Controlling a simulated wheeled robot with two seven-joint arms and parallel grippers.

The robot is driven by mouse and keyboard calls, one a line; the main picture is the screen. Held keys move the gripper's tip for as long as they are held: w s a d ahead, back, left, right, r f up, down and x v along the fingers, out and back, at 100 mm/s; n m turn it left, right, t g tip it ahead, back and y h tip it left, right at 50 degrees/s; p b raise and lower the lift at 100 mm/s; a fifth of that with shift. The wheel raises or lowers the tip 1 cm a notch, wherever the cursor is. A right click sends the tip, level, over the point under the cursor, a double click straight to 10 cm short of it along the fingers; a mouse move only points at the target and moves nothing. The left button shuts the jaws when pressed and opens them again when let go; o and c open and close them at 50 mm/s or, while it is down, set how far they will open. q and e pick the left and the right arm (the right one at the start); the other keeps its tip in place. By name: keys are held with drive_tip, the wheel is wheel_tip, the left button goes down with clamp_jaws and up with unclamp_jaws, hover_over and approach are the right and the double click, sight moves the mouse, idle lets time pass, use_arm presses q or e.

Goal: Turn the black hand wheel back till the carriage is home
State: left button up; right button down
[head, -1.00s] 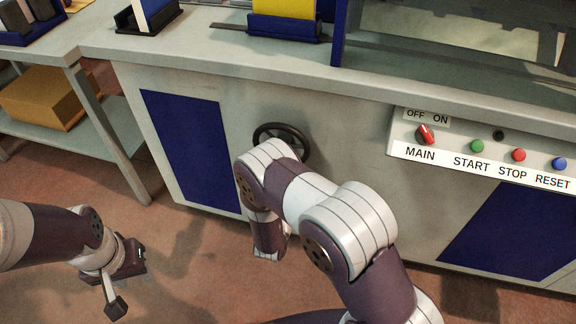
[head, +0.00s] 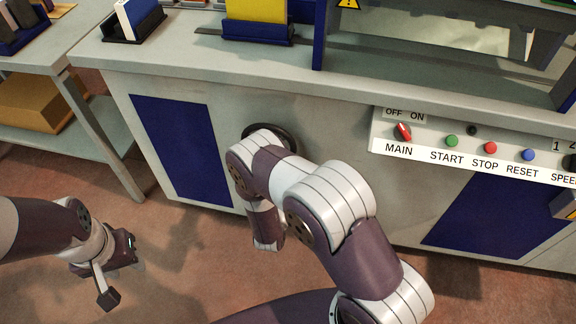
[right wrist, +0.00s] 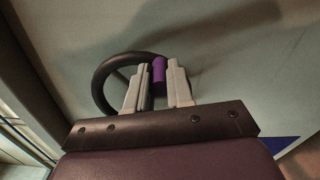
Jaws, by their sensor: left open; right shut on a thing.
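The black hand wheel (head: 284,132) is on the front of the pale machine, largely hidden behind my right arm in the head view. In the right wrist view the wheel's rim (right wrist: 101,83) shows with a purple handle (right wrist: 159,68). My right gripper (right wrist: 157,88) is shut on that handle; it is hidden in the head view. What appears to be the carriage (head: 257,33), a blue clamp holding a yellow block (head: 256,9), stands on the machine top left of a blue post. My left gripper (head: 119,272) is open and empty above the floor, away from the machine.
A control panel (head: 455,156) with a red MAIN switch and several buttons is right of the wheel. A dark rail (head: 208,32) runs along the top. A black holder (head: 135,27) with a book is at the left. A side table (head: 62,53) has a cardboard box below.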

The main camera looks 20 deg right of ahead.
drive_tip(key=c, duration=1)
unclamp_jaws()
drive_tip(key=shift+p+v, duration=0.9)
drive_tip(key=shift+v, duration=5.5)
